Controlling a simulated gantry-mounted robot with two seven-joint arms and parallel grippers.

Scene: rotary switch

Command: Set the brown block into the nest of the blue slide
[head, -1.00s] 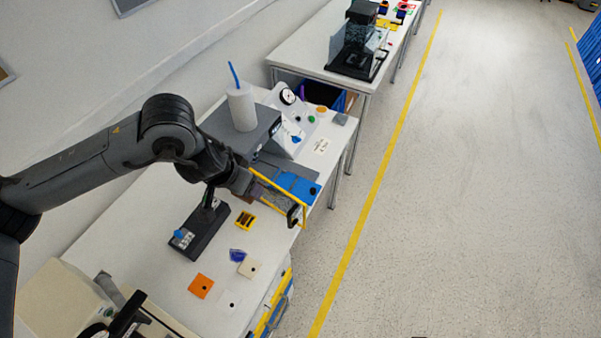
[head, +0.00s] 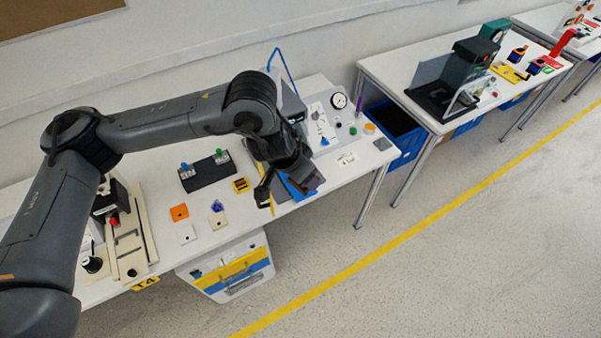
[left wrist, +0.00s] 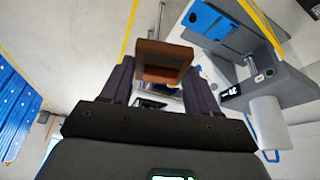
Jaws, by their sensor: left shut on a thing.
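The brown block (left wrist: 163,62) is held between the fingers of my left gripper (left wrist: 160,80) in the left wrist view, tilted towards the camera. In the head view my left gripper (head: 300,178) is over the blue slide (head: 291,190) and hides most of it. The blue slide also shows in the left wrist view (left wrist: 212,20), right of the block and apart from it. The nest cannot be made out clearly. My right gripper is not in view.
A white panel with a gauge (head: 338,101) and knobs stands behind the gripper. A white cylinder (left wrist: 268,115) shows in the left wrist view.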

